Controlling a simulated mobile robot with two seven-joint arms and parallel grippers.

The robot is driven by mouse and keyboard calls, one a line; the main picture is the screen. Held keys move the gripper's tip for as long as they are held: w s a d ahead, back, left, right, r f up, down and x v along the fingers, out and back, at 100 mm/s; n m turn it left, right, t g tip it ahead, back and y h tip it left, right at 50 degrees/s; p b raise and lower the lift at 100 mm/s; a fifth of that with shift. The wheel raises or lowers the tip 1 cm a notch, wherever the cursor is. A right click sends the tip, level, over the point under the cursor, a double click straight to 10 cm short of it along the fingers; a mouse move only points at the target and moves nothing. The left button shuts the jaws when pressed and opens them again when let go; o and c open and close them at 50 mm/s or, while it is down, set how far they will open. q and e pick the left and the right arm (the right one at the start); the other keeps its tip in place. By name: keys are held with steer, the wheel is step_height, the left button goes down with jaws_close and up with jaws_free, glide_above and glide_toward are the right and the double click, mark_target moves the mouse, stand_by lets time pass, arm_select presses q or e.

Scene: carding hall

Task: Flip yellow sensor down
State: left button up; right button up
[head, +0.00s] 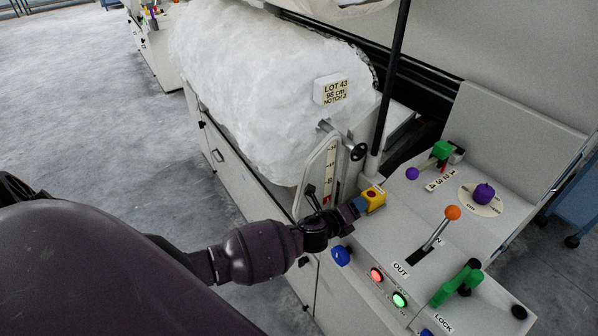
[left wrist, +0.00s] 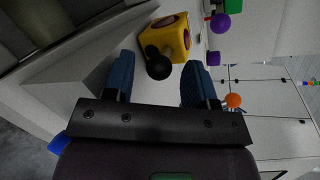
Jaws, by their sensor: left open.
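The yellow sensor (head: 373,197) is a small yellow box at the near left edge of the machine's control panel. In the left wrist view, the yellow sensor (left wrist: 180,32) shows a dark red ring on its face. A black ball knob (left wrist: 158,66) partly covers it there. My left gripper (head: 358,204) is close beside the sensor, its blue fingertips pointing at it. In the left wrist view, the left gripper (left wrist: 159,76) is open, with the knob showing between its fingers. Whether the fingers touch the sensor or the knob, I cannot tell. My right gripper is out of view.
The panel holds an orange-knobbed lever (head: 452,213), a green handle (head: 456,283), a purple knob (head: 484,193), lit red (head: 376,275) and green buttons (head: 399,299), and a blue knob (head: 341,256). A large white fibre roll (head: 255,90) lies behind. Open floor is at left.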

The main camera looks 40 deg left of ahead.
mark_target(360, 229)
arm_select(q)
steer(key=shift+s+d+f+m+y+b, duration=0.15)
steer(key=shift+d+m+y+b, duration=0.15)
steer(key=shift+m+b, duration=0.25)
steer(key=d+m+t+b, duration=0.1)
steer(key=m, duration=0.1)
steer(key=d+m+t+b, duration=0.1)
steer(key=m+b, duration=0.1)
steer(key=s+d+m+y+b, duration=0.1)
steer(key=m, duration=0.2)
steer(key=shift+t, duration=0.4)
steer(key=shift+s+d+f+m+b, duration=0.1)
steer(key=shift+d+f+m+b, duration=0.1)
steer(key=shift+m+b, duration=0.3)
steer(key=s, duration=1.1)
steer(key=s+a+f+n+g+b, duration=0.2)
steer(key=s+f+n, duration=0.5)
steer(key=n, duration=1)
steer(key=s+a+f+n+g+b, duration=0.2)
steer(key=s+a+f+n+g, duration=0.2)
steer(key=n, duration=1.3)
step_height(360, 229, down, 3)
steer(key=s+a, duration=0.2)
steer(key=shift+s, duration=0.4)
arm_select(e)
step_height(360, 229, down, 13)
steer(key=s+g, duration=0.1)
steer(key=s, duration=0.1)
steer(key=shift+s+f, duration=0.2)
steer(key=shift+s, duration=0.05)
